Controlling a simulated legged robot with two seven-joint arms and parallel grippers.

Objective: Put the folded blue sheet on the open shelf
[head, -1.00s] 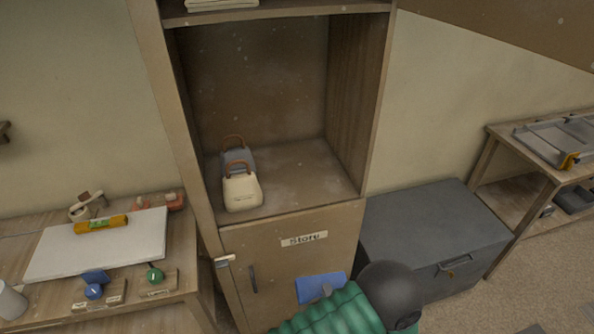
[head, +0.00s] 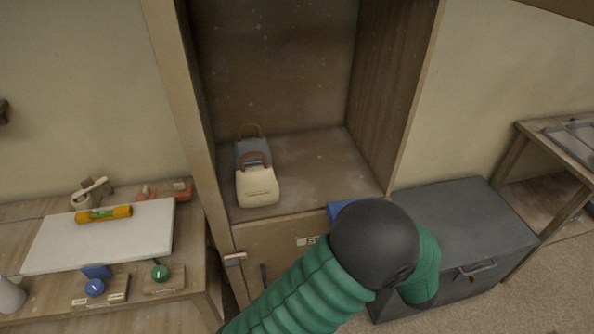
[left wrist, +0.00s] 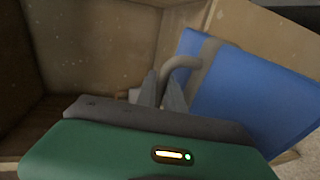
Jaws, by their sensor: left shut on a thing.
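The folded blue sheet (head: 341,213) shows as a small blue patch at the front right edge of the open shelf, mostly hidden behind my left arm's black joint. In the left wrist view it appears as a flat blue block (left wrist: 245,100) with a grey band and a curved grey loop. My left gripper (left wrist: 166,90) is shut on it, at or near the loop; the exact contact is unclear. In the head view this gripper is hidden by the arm. The open shelf (head: 318,172) is a wooden cabinet compartment. My right gripper is not in view.
A cream bag (head: 257,188) and a grey-blue bag (head: 253,150) stand at the shelf's left; its middle and right are clear. A cabinet side panel (head: 400,90) bounds it. A grey chest (head: 470,225) stands to the right, a workbench (head: 195,240) to the left.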

